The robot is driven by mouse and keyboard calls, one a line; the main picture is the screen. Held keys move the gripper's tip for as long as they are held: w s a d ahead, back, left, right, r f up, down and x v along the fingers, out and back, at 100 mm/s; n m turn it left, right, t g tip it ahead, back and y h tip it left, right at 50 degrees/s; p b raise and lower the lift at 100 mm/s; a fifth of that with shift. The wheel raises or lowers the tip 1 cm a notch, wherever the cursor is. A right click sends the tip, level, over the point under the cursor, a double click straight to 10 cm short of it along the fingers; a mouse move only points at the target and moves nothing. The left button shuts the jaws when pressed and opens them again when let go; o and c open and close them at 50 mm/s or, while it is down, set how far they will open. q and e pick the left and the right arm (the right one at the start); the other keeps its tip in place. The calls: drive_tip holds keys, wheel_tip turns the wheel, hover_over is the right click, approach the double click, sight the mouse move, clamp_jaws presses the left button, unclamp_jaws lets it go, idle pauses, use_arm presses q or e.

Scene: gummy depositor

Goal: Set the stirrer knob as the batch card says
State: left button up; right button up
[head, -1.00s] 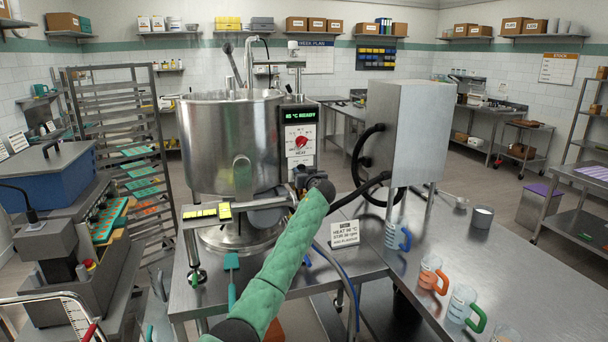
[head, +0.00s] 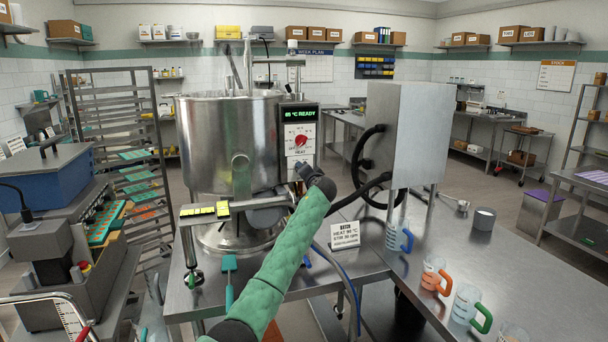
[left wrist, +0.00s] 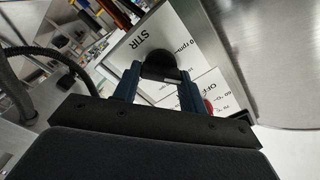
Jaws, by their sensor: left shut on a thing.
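The stirrer knob (left wrist: 159,64) is dark and round, on a white plate marked STIR in the left wrist view. My left gripper (left wrist: 158,84) is shut on it, one finger on each side. In the head view my left gripper (head: 300,168) is at the lower part of the kettle's control panel (head: 303,122) and hides the stirrer knob. The knob's pointer and setting cannot be read. The batch card (head: 345,235) stands on the steel table and has HEAT and STIR lines; its small figures are hard to read. My right gripper is not in view.
Above is the red heat knob (head: 301,142) and a green display (head: 299,114) ending in READY. The steel kettle (head: 215,145) is left of the panel, a grey cabinet (head: 408,120) with hoses right. Jugs (head: 435,275) stand on the table's right. A teal spatula (head: 229,280) is at the front.

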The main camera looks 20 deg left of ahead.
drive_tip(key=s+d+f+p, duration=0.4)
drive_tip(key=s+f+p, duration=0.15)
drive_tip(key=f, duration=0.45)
use_arm(q)
drive_tip(key=m+p, duration=0.3)
drive_tip(key=m, duration=0.5)
drive_tip(key=m+p, duration=0.2)
drive_tip(key=m, duration=0.7)
drive_tip(key=f+m+p, duration=0.1)
drive_tip(key=m+p, duration=0.2)
drive_tip(key=m, duration=0.5)
drive_tip(key=shift+s+p, duration=0.15)
drive_tip(key=shift+p, duration=0.2)
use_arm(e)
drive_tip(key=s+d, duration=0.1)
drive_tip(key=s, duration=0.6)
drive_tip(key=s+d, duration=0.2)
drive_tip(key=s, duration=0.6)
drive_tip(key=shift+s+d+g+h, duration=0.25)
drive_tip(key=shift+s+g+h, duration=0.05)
use_arm(q)
drive_tip(key=shift+f+m, duration=0.15)
drive_tip(key=shift+m, duration=0.15)
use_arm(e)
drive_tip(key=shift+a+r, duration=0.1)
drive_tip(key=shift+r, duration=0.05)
use_arm(q)
drive_tip(key=o, duration=1)
